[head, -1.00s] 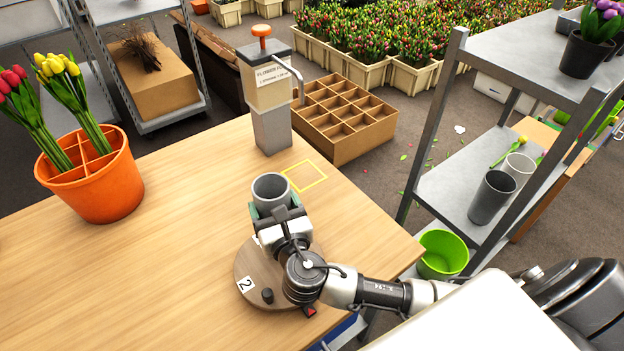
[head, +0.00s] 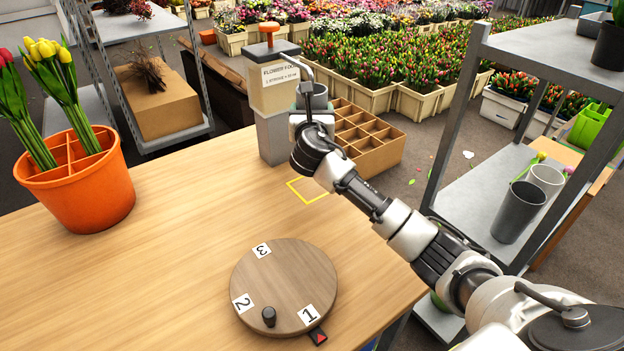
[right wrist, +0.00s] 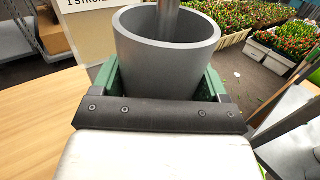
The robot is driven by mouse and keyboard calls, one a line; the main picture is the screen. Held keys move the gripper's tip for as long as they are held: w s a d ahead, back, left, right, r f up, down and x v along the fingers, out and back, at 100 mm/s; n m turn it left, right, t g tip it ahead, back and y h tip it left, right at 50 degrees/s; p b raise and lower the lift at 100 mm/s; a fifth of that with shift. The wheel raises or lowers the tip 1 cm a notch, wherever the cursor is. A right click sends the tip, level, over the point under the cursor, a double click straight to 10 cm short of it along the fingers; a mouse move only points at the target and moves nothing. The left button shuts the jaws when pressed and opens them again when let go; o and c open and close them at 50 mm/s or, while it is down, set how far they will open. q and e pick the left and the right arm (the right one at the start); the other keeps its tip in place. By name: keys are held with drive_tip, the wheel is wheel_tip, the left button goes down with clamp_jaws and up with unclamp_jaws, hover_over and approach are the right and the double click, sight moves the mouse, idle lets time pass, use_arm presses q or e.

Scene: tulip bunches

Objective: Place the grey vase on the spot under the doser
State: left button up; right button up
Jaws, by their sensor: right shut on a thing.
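The grey vase (head: 311,100) is upright in my right gripper (head: 311,116), raised above the table and beside the doser (head: 272,95). In the right wrist view the vase (right wrist: 150,62) sits between the green finger pads of my right gripper (right wrist: 165,88), which is shut on it. The doser's metal spout (right wrist: 168,18) shows at the vase's open mouth; whether it reaches inside is hard to tell. The yellow square outline (head: 322,200) marks the spot on the table, partly hidden by my right arm. My left gripper is not in view.
A round wooden turntable (head: 285,275) with numbers lies at the table's front. An orange pot (head: 85,205) of tulips stands at left. A divided cardboard box (head: 375,160) is behind the table. A metal shelf (head: 480,215) with two other vases stands at right.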

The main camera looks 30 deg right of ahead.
wheel_tip(320, 180, down, 4)
drive_tip(key=shift+f+b, duration=0.15)
drive_tip(key=shift+b, duration=0.15)
wheel_tip(320, 180, down, 5)
drive_tip(key=shift+f+b, duration=0.2)
drive_tip(key=shift+b, duration=0.3)
drive_tip(key=o, duration=1.3)
drive_tip(key=shift+f, duration=0.1)
drive_tip(key=v, duration=1.2)
drive_tip(key=shift+a+p, duration=0.1)
drive_tip(key=shift+p, duration=0.25)
